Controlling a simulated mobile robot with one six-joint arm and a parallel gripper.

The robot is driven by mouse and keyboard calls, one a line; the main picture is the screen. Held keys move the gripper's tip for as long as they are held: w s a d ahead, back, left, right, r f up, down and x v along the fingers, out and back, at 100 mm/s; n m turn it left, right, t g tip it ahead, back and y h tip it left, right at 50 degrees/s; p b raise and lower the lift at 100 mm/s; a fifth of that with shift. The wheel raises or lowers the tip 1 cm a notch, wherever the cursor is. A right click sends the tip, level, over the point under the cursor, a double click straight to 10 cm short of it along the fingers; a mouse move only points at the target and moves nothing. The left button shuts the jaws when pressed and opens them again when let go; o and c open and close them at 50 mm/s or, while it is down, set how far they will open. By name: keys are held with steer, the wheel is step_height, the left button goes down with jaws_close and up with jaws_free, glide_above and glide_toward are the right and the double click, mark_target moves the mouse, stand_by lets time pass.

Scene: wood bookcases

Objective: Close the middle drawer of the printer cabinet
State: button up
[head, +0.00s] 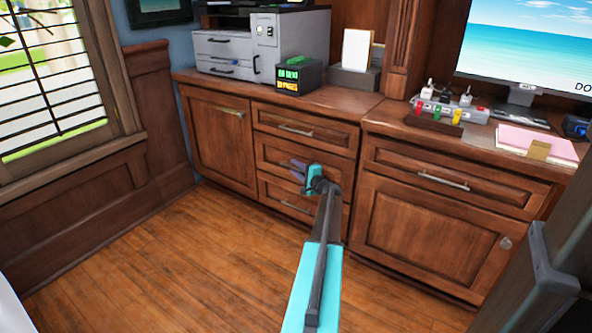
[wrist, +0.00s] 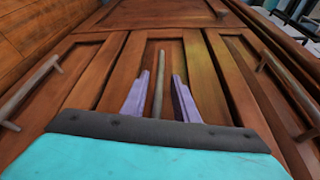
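The printer cabinet (head: 215,148) is dark wood, with a door at left and a column of three drawers at right. The middle drawer (head: 269,155) is partly hidden behind my gripper (head: 298,172); it looks flush or nearly flush with its neighbours, and I cannot tell whether a small gap is left. In the wrist view, my gripper (wrist: 160,92) is open, its two purple fingers apart on either side of the middle drawer's bar handle (wrist: 158,78). I cannot tell whether the fingers touch the drawer front (wrist: 120,70).
The top drawer (head: 300,130) and bottom drawer (head: 280,200) look shut. A printer (head: 300,40) and small black box (head: 298,78) stand on top. A desk unit (head: 430,215) adjoins at right. The wood floor (head: 170,270) in front is clear.

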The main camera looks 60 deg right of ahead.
steer(key=shift+s+a, duration=0.1)
steer(key=shift+s, duration=0.05)
steer(key=p+v, duration=0.3)
steer(key=v, duration=1)
steer(key=shift+s, duration=0.2)
steer(key=shift+w+a+r, duration=0.1)
steer(key=shift+a, duration=0.05)
